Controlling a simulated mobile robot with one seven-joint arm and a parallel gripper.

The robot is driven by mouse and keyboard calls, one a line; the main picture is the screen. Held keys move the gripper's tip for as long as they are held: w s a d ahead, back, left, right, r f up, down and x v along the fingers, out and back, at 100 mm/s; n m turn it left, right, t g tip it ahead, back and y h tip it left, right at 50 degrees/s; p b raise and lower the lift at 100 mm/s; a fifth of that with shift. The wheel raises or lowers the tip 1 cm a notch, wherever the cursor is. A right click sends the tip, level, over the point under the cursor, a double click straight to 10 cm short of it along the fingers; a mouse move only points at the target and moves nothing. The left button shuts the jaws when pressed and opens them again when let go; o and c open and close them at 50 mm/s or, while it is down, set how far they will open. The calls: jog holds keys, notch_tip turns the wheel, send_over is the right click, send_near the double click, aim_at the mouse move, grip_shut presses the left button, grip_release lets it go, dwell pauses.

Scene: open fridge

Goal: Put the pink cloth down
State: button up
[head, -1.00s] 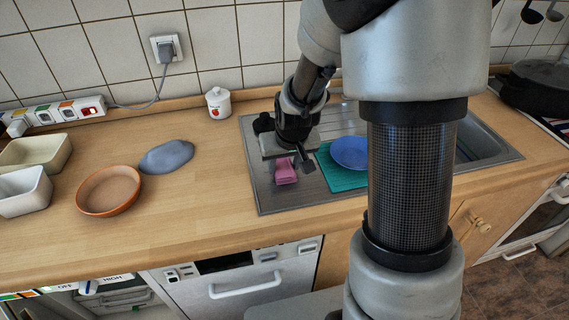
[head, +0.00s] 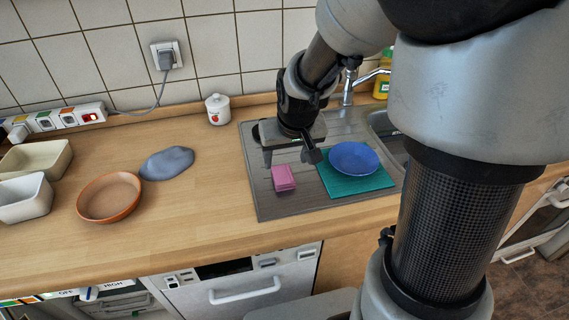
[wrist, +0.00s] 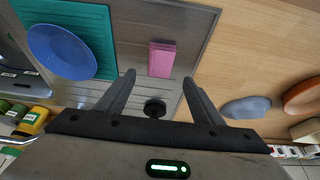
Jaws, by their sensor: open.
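The pink cloth (head: 283,178) lies folded on the metal drainboard (head: 270,208) of the sink, left of the teal mat (head: 362,186). It also shows in the wrist view (wrist: 161,59), beyond the fingertips. My gripper (head: 289,157) is above and just behind the cloth. In the wrist view my gripper (wrist: 160,82) has its two fingers wide apart with nothing between them, and the cloth is clear of both.
A blue plate (head: 354,157) sits on the teal mat. A grey-blue cloth-like lump (head: 167,163), an orange-brown bowl (head: 110,197) and a white lidded jar (head: 218,109) stand on the wooden counter to the left. A faucet (head: 348,88) rises behind the drainboard.

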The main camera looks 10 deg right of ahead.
jog(key=s+r+t, duration=0.1)
jog(key=s+r, duration=1.3)
jog(key=s, duration=0.5)
jog(key=shift+r, duration=0.4)
jog(key=shift+s+r, duration=0.1)
notch_tip(320, 180, up, 8)
jog(key=p, duration=0.8)
jog(key=shift+o, duration=0.4)
